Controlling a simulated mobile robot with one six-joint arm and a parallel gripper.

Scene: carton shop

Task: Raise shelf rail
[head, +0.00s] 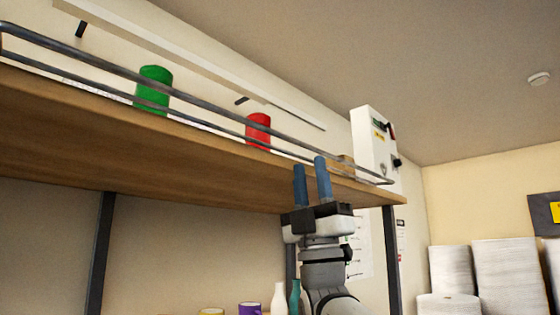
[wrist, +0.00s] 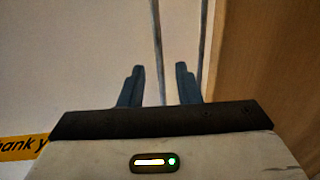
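The shelf rail (head: 100,66) is a grey metal guard of two long bars along the front edge of the wooden shelf board (head: 140,155). My gripper (head: 310,166) points up at the rail's right part, its two blue fingers apart and in front of the bars. In the wrist view, my gripper (wrist: 159,68) is open, and one bar of the rail (wrist: 156,30) runs between the fingers in the picture. The other bar passes just right of the right finger. I cannot tell whether a finger touches the rail.
A green can (head: 154,75) and a red can (head: 258,126) stand on the shelf behind the rail. A white control box (head: 368,135) is on the wall at right. Bottles and mugs (head: 250,309) stand below. White stacks (head: 508,272) stand at lower right.

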